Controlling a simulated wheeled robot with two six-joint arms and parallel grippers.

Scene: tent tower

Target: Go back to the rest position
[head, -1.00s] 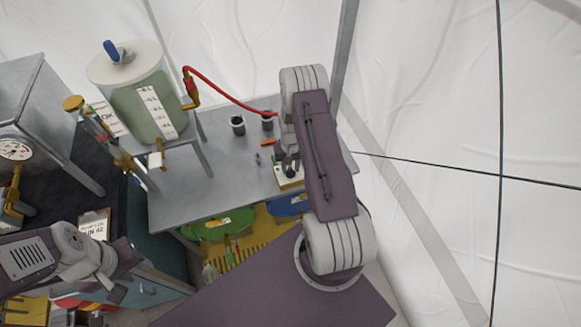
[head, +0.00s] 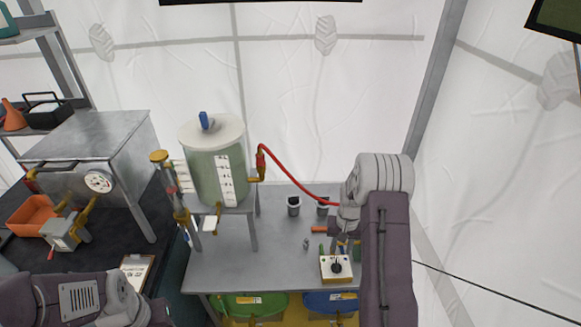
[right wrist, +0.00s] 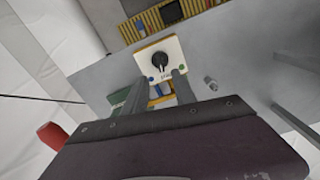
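My right arm reaches over the grey table (head: 225,262) on the right of the head view. Its gripper hangs behind the white box with a black knob (head: 335,267) and is partly hidden by the arm. In the right wrist view my right gripper (right wrist: 164,78) has its two grey fingers apart, with nothing held between them. The box (right wrist: 172,45) lies beyond the fingertips there. My left arm shows only at the lower left of the head view, and its gripper is out of the picture.
A green tank (head: 203,175) stands on a stand, with a red hose (head: 290,177) running towards my right arm. Black cups (head: 293,206) stand on the table. A clipboard (head: 137,272) lies near my left arm. A metal cabinet (head: 85,140) is at left.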

